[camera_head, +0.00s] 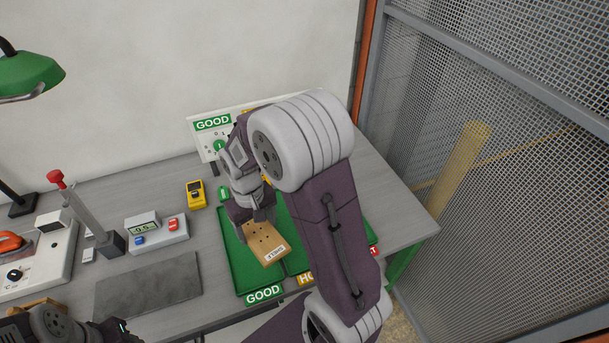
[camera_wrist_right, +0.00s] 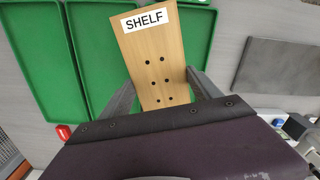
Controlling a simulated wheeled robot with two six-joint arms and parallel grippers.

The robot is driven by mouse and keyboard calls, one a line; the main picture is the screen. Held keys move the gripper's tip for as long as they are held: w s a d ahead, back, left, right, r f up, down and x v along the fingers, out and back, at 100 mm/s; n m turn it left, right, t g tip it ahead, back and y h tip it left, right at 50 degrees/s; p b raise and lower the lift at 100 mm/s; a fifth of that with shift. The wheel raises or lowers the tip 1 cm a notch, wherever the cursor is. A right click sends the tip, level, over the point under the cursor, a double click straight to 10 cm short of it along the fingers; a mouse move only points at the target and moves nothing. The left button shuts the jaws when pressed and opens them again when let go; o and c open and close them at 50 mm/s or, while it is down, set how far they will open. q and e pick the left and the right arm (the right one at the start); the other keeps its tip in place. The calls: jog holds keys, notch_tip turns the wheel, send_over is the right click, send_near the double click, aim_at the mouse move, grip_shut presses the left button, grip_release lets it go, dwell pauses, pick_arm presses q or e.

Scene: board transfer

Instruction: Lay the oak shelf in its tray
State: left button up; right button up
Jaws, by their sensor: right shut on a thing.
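The oak shelf (camera_head: 262,240) is a light wooden board with dark holes and a white label, read as SHELF in the right wrist view (camera_wrist_right: 153,58). My right gripper (camera_head: 255,217) is shut on its end, with a finger at each side edge. The board is over the green tray labelled GOOD (camera_head: 237,268), its labelled end toward the tray's front. I cannot tell whether it touches the tray floor. My left gripper (camera_head: 118,331) is partly in view at the bottom left; its fingers are not clear.
Another tray with an orange label (camera_head: 305,278) adjoins on the right, partly behind my right arm. A grey mat (camera_head: 150,286), a display box (camera_head: 157,234), a yellow meter (camera_head: 195,194) and a red-topped post (camera_head: 88,215) stand left. A mesh fence (camera_head: 500,130) stands right.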

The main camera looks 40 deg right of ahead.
pick_arm(q)
notch_tip(320, 180, up, 6)
jog(key=s+p, duration=0.1)
jog(key=p, duration=0.4)
pick_arm(e)
jog(key=d+m, duration=0.1)
jog(key=d, duration=0.3)
jog(key=d+f+m, duration=0.1)
jog(key=d, duration=0.3)
jog(key=d+m, duration=0.1)
jog(key=d, duration=0.3)
jog(key=shift+w+d+f, duration=0.15)
jog(key=shift+w+f, duration=0.15)
jog(key=shift+f, duration=0.2)
jog(key=shift+s+a+f+b, duration=0.3)
jog(key=shift+a+f+b, duration=0.25)
jog(key=shift+b, duration=0.4)
jog(key=f+b, duration=0.3)
jog(key=shift+w+d+f, duration=0.1)
jog(key=shift+d+f, duration=0.2)
jog(key=shift+f, duration=0.05)
jog(key=shift+f+b, duration=0.5)
pick_arm(q)
notch_tip(320, 180, down, 6)
jog(key=a, duration=0.1)
pick_arm(e)
jog(key=shift+a+r, duration=0.1)
jog(key=shift+r, duration=0.1)
